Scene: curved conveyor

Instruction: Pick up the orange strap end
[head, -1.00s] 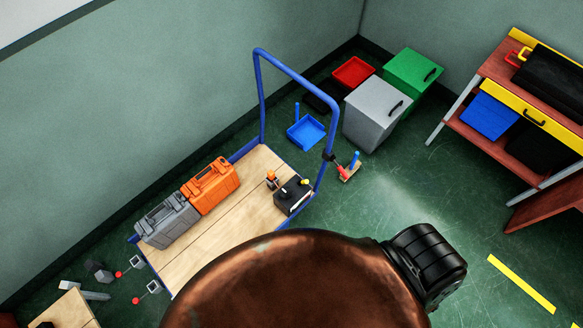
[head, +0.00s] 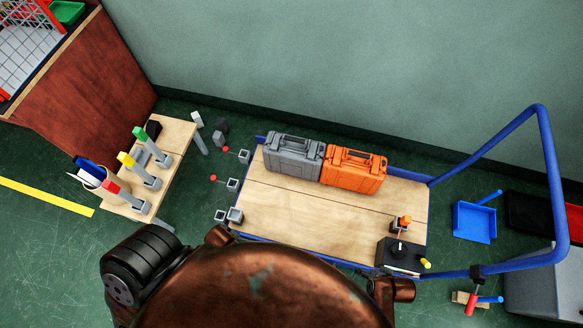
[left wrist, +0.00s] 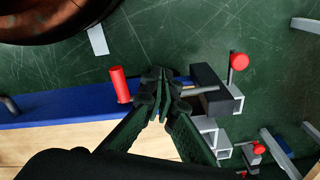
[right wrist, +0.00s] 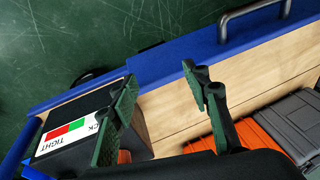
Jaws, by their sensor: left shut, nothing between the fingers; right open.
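In the head view a small orange piece (head: 404,221), likely the strap end, stands on the wooden cart deck (head: 300,212) beside a black box (head: 400,256). In the right wrist view the black box, with a red and green label (right wrist: 68,133), is at lower left. An orange patch (right wrist: 124,156) shows at its edge, partly hidden by a finger. My right gripper (right wrist: 159,75) is open and empty above the deck, beside the box. My left gripper (left wrist: 160,76) is shut and empty near the cart's blue edge (left wrist: 60,108), beside a red cylinder (left wrist: 120,84). The head view shows neither gripper.
An orange case (head: 353,170) and a grey case (head: 293,152) stand along the deck's far side. A blue handle rail (head: 552,180) rises at right. Red-knobbed brackets (head: 233,185) sit at the deck's left end. A small table (head: 170,150) with coloured-handled tools stands at left.

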